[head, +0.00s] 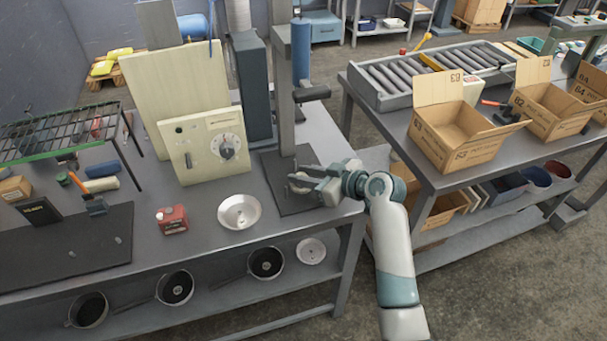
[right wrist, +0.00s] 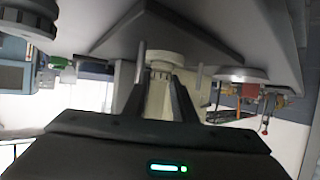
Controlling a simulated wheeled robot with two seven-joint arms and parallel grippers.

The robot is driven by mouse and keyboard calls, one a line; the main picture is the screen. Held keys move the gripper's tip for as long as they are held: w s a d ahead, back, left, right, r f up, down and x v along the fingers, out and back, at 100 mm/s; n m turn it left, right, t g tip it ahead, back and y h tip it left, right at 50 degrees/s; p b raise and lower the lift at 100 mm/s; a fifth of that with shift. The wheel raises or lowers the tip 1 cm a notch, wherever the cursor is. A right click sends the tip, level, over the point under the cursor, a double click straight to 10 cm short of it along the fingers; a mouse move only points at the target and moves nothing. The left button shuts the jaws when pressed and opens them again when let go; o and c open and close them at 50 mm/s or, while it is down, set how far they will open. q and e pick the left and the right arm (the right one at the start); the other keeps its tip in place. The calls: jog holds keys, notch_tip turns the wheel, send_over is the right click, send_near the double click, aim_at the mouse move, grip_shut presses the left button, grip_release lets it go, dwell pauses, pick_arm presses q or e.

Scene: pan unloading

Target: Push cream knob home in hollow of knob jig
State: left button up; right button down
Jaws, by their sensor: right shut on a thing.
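My right gripper (head: 300,180) is low over the dark base plate (head: 285,202) of the press on the left bench. In the right wrist view, its dark fingers (right wrist: 158,92) are closed about a cream, ridged round piece (right wrist: 167,58), which looks like the cream knob. In the head view a pale round piece (head: 299,189) shows at the fingertips, partly covered by the gripper. I cannot make out the jig's hollow or how deep the knob sits in it. My left gripper is out of view.
The press column (head: 283,80) rises just behind the gripper. A cream panel with a dial (head: 207,146) stands to its left. Cardboard boxes (head: 461,135) stand on the right bench.

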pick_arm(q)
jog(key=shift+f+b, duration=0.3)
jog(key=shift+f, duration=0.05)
pick_arm(e)
jog(key=shift+f, duration=0.4)
jog(key=c, duration=1.4)
grip_release()
jog(key=shift+d, duration=0.1)
jog(key=shift+s+d, duration=0.15)
pick_arm(q)
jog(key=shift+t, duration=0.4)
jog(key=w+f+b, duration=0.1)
jog(key=b, duration=0.1)
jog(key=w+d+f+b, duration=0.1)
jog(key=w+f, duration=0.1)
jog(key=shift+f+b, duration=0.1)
jog(key=shift+b, duration=0.3)
pick_arm(e)
jog(key=v, duration=1.7)
jog(key=shift+r, duration=0.1)
